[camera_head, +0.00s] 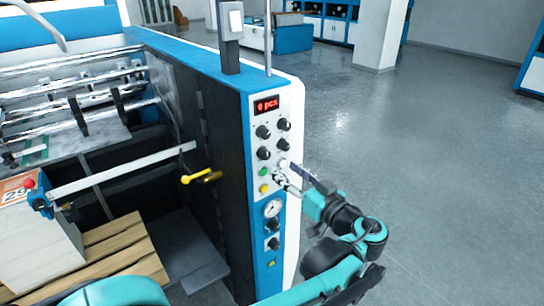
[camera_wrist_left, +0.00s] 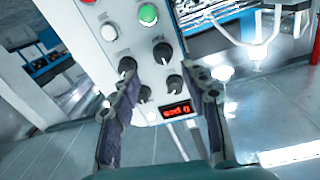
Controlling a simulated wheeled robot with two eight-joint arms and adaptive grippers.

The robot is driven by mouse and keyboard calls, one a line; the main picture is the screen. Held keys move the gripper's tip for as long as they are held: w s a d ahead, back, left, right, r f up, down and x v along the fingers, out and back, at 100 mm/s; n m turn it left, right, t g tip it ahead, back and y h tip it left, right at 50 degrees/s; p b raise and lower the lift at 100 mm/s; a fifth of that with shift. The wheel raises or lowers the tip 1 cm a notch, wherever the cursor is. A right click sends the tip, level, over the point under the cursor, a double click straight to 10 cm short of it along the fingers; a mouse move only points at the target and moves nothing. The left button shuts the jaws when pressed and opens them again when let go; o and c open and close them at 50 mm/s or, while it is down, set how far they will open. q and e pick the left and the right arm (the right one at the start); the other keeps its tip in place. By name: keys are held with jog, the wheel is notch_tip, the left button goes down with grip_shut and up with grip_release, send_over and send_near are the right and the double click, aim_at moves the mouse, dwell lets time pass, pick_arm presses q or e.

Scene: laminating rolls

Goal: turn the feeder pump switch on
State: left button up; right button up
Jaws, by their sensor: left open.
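The blue and white machine's control panel (camera_head: 291,105) faces right and carries several black knobs, including an upper right one (camera_head: 284,124) and a lower left one (camera_head: 264,153). No readable label shows which is the feeder pump switch. My left gripper (camera_head: 286,176) is open beside the panel, close to the green button (camera_head: 263,172) and below the knobs. In the left wrist view the panel appears upside down, with black knobs (camera_wrist_left: 162,53) between and beyond the open fingers (camera_wrist_left: 168,92). Nothing is held, and contact cannot be told. My right gripper is out of view.
A red display (camera_head: 266,105) reads "0 pcs". A gauge (camera_head: 273,208) and a yellow button (camera_head: 264,189) sit lower on the panel. A yellow-handled lever (camera_head: 197,178) juts out at the machine's left side. The grey floor (camera_head: 450,160) to the right is clear.

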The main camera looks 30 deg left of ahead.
aim_at(267, 156)
pick_arm(q)
jog(key=b+x, duration=0.1)
jog(key=x, duration=0.6)
jog(key=shift+s+a, duration=0.15)
jog(key=shift+a, duration=0.05)
grip_shut()
